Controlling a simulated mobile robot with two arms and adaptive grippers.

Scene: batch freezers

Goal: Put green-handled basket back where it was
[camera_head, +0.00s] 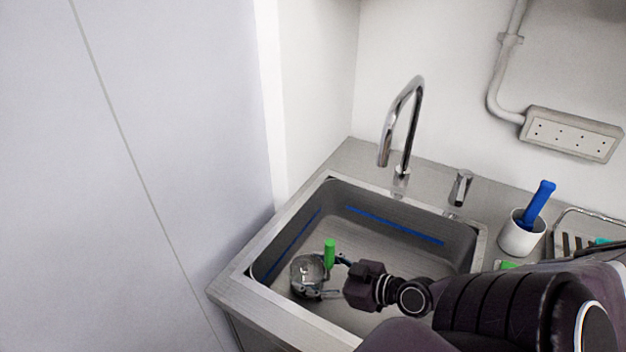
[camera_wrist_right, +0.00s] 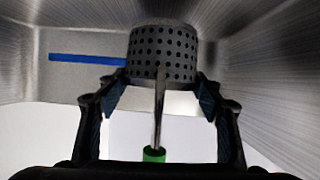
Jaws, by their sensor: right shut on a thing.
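The green-handled basket (camera_head: 306,278) is a small round metal cup inside the sink basin, with its green handle (camera_head: 329,252) standing up at its right side. In the right wrist view the perforated metal basket (camera_wrist_right: 163,52) sits between the two fingers, and the green handle end (camera_wrist_right: 154,155) shows close to the camera. My right gripper (camera_head: 333,276) reaches in from the right and is shut on the basket. I cannot tell whether the basket touches the basin floor. My left gripper is not in view.
The steel sink (camera_head: 386,330) has a tall curved faucet (camera_head: 413,112) and a lever (camera_head: 460,187) behind it. A white cup (camera_head: 521,238) with a blue-handled tool (camera_head: 539,204) and a wire rack (camera_head: 590,214) stand at the right. A tall pale panel (camera_head: 130,150) borders the left.

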